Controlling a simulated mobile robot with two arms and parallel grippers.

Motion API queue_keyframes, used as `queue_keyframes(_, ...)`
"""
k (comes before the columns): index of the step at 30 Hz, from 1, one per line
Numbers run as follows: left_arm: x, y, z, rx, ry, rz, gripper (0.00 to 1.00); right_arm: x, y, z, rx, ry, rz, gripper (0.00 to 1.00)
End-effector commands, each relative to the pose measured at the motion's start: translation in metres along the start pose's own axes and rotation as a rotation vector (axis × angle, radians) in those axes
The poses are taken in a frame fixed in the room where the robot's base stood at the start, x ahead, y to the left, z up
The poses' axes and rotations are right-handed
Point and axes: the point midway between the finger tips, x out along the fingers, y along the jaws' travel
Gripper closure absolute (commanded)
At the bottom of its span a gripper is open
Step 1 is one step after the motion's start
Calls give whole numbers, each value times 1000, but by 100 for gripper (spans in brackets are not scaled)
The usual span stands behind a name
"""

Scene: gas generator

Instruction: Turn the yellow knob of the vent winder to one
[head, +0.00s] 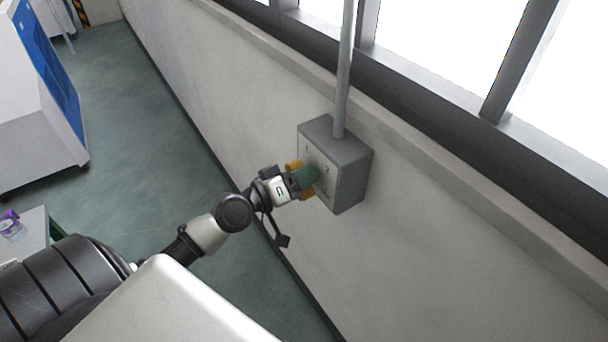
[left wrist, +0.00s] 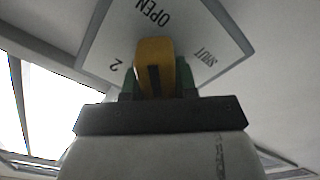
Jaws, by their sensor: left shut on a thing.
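The vent winder is a grey box (head: 352,178) on the wall, with a pale front plate. Its yellow knob (head: 294,165) shows at both sides of my green fingertips. In the left wrist view the knob (left wrist: 155,58) stands between the green fingers, with a dark stripe along it. The plate (left wrist: 100,45) shows the markings "OPEN", "SHUT" and "2", upside down or slanted; other markings are hidden. My left gripper (head: 306,178) is shut on the knob. My right gripper is not in view.
A grey pipe (head: 345,70) rises from the box past the window frame. The pale wall (head: 240,110) runs alongside, with green floor (head: 135,120) to its left. A white and blue cabinet (head: 40,110) stands at the upper left. A small table (head: 35,222) with a purple-topped item is at the left.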

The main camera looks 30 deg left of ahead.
Motion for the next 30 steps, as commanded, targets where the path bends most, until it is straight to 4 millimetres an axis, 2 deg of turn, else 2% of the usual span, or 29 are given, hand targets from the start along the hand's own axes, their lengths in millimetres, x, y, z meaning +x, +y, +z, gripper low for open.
queue_keyframes(11, 0, 0, 1, 168, -1, 1, 96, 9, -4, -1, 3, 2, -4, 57)
queue_keyframes(20, 0, 1, 0, 441, -1, 1, 96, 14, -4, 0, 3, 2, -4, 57)
queue_keyframes(30, 0, 3, 0, 763, -1, 1, 96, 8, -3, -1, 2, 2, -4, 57)
